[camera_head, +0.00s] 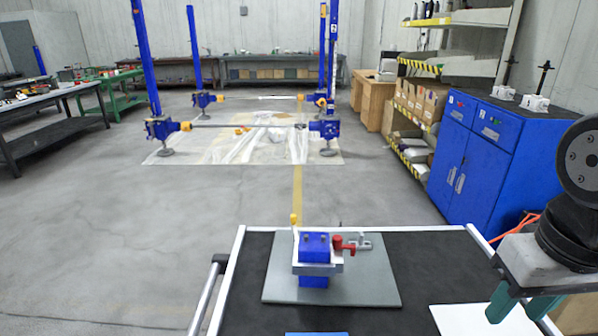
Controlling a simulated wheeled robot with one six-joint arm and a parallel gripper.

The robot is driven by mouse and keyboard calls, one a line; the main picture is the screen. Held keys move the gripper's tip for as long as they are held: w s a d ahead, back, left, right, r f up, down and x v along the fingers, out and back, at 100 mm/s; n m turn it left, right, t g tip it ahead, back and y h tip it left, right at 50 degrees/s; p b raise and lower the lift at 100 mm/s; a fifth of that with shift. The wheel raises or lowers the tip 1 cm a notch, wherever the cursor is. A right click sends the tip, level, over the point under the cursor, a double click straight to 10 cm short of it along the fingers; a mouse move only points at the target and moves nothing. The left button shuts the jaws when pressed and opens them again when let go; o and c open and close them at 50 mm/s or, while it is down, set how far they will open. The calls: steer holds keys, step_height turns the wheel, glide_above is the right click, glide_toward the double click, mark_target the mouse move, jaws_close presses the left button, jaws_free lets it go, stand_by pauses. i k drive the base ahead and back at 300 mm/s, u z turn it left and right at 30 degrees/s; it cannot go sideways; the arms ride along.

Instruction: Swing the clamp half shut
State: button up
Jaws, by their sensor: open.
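A blue block-shaped fixture with a silver bracket (318,269) stands on a grey plate (375,290) on the cart top. A red clamp piece (343,244) with a small grey metal part (363,241) sticks out on its right side. An upright lever with a yellow tip (294,219) stands at its left. How far open the clamp is cannot be told from this view. My gripper (521,308) is at the lower right, apart from the fixture, with its teal fingers pointing down. It is open and nothing shows between the fingers.
The black cart top (425,265) has a raised white rim (238,240). A white sheet (465,318) lies under my gripper, and a blue edge (316,334) shows at the bottom. A blue cabinet (490,160) stands behind on the right. The cart top between fixture and gripper is clear.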

mark_target(293, 217)
steer(key=u, duration=0.55)
steer(key=k, duration=1.3)
steer(key=u, duration=1.2)
steer(key=i, duration=1.3)
steer(key=z, duration=0.85)
steer(key=i, duration=0.4)
steer(key=z, duration=0.35)
